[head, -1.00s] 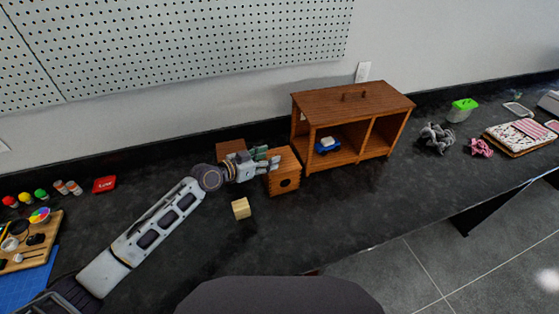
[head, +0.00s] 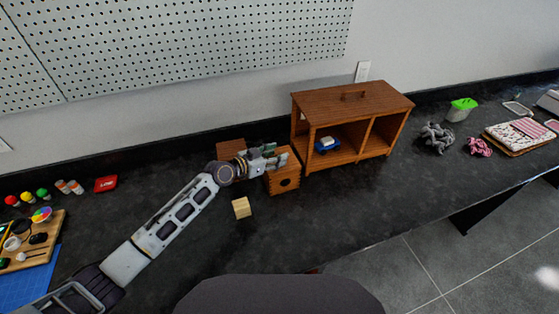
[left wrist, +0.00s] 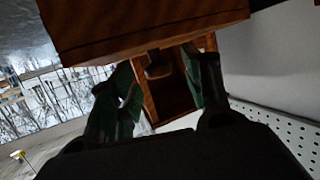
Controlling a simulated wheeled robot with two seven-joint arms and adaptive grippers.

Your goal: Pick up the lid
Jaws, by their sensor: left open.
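A small wooden box (head: 283,182) with a round dark hole in its front stands left of the cabinet. Its lid (head: 291,160) appears to lie on top, partly hidden by my left gripper (head: 275,158). The left wrist view is upside down; there the lid's knob (left wrist: 158,70) shows between the two green-padded fingers of my left gripper (left wrist: 165,85), with the wooden box (left wrist: 150,20) filling the top of the picture. The fingers are open on either side of the knob; I cannot tell whether they touch it. My right gripper is not in view.
A pale wooden block (head: 241,208) lies in front. A brown wooden piece (head: 230,148) is behind my arm. The counter's front middle is clear.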

